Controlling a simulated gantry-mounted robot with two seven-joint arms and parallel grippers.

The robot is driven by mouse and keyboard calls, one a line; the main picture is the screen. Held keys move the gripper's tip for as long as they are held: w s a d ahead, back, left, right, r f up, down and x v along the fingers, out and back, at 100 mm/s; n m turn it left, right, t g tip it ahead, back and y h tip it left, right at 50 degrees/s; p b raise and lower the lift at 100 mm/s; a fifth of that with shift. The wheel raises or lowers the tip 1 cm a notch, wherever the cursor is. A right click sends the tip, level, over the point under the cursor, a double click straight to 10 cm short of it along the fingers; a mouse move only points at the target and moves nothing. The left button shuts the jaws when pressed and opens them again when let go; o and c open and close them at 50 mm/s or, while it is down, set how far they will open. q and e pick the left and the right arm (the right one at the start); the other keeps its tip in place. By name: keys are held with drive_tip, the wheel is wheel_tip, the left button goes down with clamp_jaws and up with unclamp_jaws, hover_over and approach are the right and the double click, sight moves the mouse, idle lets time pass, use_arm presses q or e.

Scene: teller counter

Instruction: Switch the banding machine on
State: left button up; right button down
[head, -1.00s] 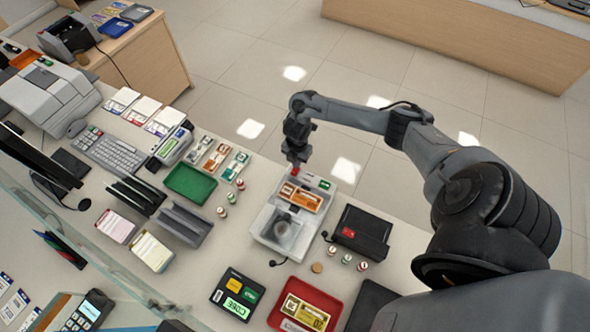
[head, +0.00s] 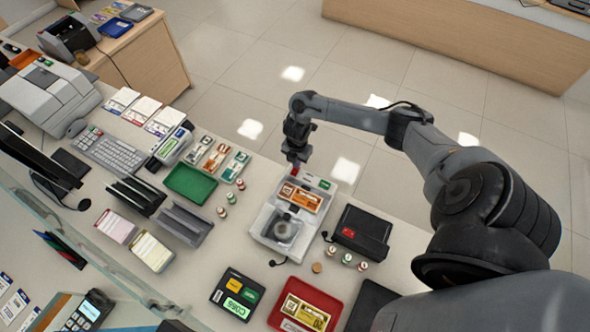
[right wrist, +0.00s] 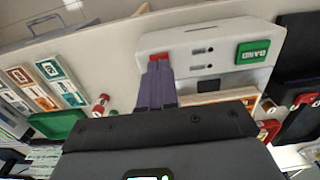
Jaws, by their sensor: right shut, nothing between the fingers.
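The banding machine (head: 260,222) is a pale grey unit with a clear-topped part at its front and an orange banknote bundle (head: 300,196) on it. In the right wrist view, its end panel (right wrist: 215,38) carries a green label (right wrist: 252,52), small dark slots and a red switch (right wrist: 159,57). My right gripper (right wrist: 157,68) is shut and empty, with its fingertips right at the red switch and partly covering it. Whether they touch or press it I cannot tell. In the head view, my right gripper (head: 294,164) points down at the machine's far end. My left gripper is out of view.
A green tray (head: 190,182) and small coin rolls stand left of the machine. A black device (head: 362,232) is close on its right. A red tray (head: 335,303) with banknotes lies in front. The floor lies beyond the counter's far edge.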

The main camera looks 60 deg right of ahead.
drive_tip(key=shift+f+b, duration=0.35)
drive_tip(key=shift+f, duration=0.15)
drive_tip(key=shift+f+b, duration=0.3)
drive_tip(key=shift+f, duration=0.1)
idle(0.4)
drive_tip(key=shift+r+p, duration=0.75)
wheel_tip(320, 180, up, 6)
drive_tip(key=p, duration=0.5)
drive_tip(key=shift+f+p, duration=0.2)
drive_tip(key=shift+p, duration=0.1)
